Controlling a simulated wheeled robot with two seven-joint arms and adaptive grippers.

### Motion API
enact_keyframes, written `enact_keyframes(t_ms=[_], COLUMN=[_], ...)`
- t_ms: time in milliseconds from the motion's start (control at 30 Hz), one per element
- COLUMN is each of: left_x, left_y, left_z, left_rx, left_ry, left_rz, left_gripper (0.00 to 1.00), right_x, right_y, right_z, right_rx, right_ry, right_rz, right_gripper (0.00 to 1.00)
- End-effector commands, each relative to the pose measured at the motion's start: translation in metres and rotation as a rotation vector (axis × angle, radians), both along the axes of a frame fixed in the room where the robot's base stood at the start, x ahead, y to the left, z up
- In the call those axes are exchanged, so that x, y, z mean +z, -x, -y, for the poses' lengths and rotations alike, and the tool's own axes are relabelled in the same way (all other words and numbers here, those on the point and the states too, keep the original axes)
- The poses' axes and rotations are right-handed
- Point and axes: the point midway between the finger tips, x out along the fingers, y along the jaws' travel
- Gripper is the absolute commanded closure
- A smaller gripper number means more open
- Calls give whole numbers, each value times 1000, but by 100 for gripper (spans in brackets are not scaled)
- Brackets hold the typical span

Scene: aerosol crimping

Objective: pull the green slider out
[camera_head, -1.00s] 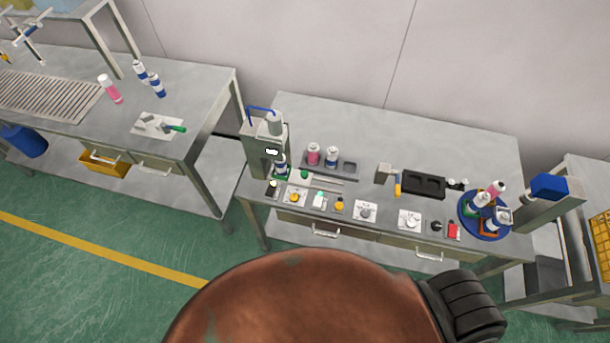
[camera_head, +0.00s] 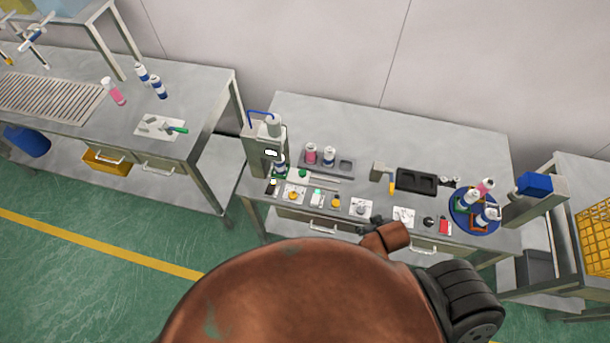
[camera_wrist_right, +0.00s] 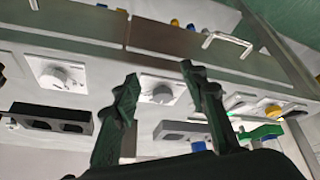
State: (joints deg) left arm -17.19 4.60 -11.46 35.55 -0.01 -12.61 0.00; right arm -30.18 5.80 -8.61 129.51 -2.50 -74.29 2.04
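A small green part at the foot of the grey crimping machine (camera_head: 265,150) looks like the green slider (camera_head: 280,174). A blue-and-white can (camera_head: 280,160) stands at it. In the right wrist view a green piece (camera_wrist_right: 262,132) with blue beside it shows right of my fingers; it looks like the same part. My right gripper (camera_wrist_right: 158,72) is open, with nothing between its fingers, and is apart from the green piece. In the head view my right arm shows at the table's front edge, well right of the machine. My left gripper is not in view.
White plates with dials (camera_head: 361,208) and small knobs line the table's front. Drawer handles (camera_head: 323,229) stick out below. The table's back is clear.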

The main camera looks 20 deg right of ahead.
Motion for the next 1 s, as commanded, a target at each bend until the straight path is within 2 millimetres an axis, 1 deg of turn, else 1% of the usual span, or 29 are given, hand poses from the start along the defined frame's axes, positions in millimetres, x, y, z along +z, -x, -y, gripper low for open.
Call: enact_keyframes(t_ms=[33, 267, 367, 467, 567, 667, 700, 833, 900, 1000], left_x=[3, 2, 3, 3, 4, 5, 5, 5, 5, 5], left_y=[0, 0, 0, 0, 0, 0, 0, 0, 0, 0], left_z=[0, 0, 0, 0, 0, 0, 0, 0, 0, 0], left_rx=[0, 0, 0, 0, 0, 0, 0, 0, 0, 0], left_ry=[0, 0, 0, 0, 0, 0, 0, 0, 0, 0], left_rz=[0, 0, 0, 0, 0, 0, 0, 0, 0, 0], left_gripper=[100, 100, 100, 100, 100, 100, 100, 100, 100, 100], right_x=[6, 2, 3, 4, 8, 14, 17, 27, 30, 31], right_y=[-14, -59, -80, -102, -129, -158, -167, -187, -192, -199], right_z=[-5, -22, -32, -45, -65, -91, -102, -130, -138, -144], right_rx=[0, 7, 13, 27, 47, 81, 96, 136, 148, 156], right_ry=[-4, -9, -14, -22, -38, -61, -73, -104, -114, -120], right_rz=[42, 184, 252, 327, 424, 537, 580, 684, 713, 732], right_gripper=[60, 60, 60, 60, 60, 60, 60, 60, 60, 60])
